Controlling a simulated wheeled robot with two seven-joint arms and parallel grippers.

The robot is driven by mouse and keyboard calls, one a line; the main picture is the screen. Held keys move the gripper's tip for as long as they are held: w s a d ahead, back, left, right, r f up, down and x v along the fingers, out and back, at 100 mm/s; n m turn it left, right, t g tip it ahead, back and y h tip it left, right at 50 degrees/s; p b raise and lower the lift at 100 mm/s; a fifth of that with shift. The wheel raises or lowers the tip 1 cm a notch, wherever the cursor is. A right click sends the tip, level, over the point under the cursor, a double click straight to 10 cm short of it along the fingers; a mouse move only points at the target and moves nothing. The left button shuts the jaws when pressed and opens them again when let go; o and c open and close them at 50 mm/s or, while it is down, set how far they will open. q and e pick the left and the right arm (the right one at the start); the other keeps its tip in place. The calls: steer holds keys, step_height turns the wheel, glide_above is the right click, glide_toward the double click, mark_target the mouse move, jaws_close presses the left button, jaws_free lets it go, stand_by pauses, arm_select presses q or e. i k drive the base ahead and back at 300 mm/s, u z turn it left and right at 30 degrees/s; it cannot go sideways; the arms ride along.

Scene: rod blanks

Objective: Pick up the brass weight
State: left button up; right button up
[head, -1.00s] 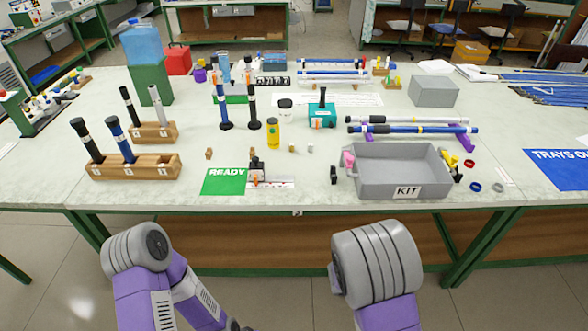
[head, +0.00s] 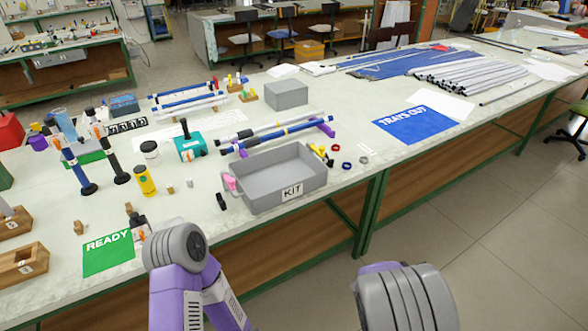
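I cannot single out the brass weight with certainty. A small tan-gold piece (head: 170,188) stands on the bench right of the yellow bottle (head: 145,181), with a paler small piece (head: 189,183) beside it. A brownish small block (head: 78,227) stands near the green READY mat (head: 108,254). Any of these is too small to identify surely. My two arms show at the bottom as grey joints and purple links. The left arm's joint hides part of the bench edge right of the READY mat.
A grey KIT tray (head: 291,193) sits near the front edge. Dark and blue rods (head: 282,134) lie on supports behind it. A teal box (head: 188,149) and wooden holders (head: 22,264) stand left.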

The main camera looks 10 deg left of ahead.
mark_target(170, 190)
steer(key=z, duration=0.05)
steer(key=i, duration=0.75)
steer(key=u, duration=2.4)
steer(key=i, duration=1)
steer(key=u, duration=0.05)
